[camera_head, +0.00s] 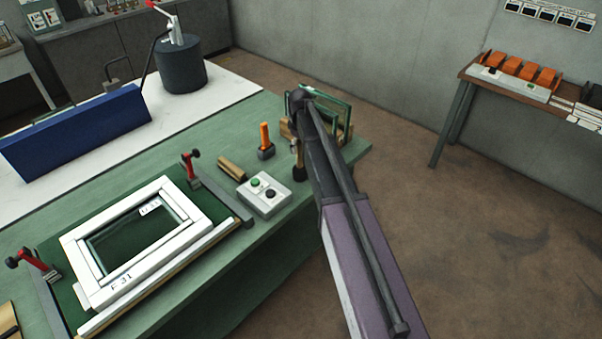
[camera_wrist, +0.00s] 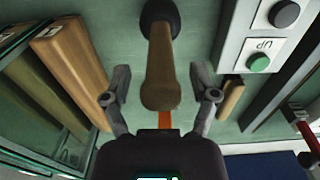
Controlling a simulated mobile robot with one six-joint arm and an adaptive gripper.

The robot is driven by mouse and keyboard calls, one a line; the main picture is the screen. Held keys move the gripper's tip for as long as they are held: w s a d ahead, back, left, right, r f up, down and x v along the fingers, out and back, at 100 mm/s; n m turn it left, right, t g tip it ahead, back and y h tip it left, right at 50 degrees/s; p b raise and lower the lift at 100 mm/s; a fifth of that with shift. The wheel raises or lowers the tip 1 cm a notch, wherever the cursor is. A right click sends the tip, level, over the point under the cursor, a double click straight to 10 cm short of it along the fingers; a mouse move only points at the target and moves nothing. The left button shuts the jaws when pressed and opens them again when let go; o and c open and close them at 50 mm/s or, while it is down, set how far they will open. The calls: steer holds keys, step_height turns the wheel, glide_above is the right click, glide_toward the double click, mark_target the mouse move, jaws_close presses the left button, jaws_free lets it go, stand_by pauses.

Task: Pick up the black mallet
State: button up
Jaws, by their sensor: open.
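The black mallet (camera_wrist: 160,62) has a pale wooden handle and a dark round head. In the wrist view its head is at the top edge and its handle points toward the camera. My gripper (camera_wrist: 160,98) is open, with one finger on each side of the handle end and a visible gap on both sides.
An orange-handled tool (camera_head: 265,140) stands close by on the left. A control box (camera_head: 264,194) with buttons is in front. A wooden rack with glass panes (camera_head: 335,115) is just behind. A white frame (camera_head: 135,240) lies at left. The table edge is near.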

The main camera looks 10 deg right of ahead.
steer(key=shift+f+b, duration=0.6)
steer(key=shift+f, duration=0.3)
jaws_close()
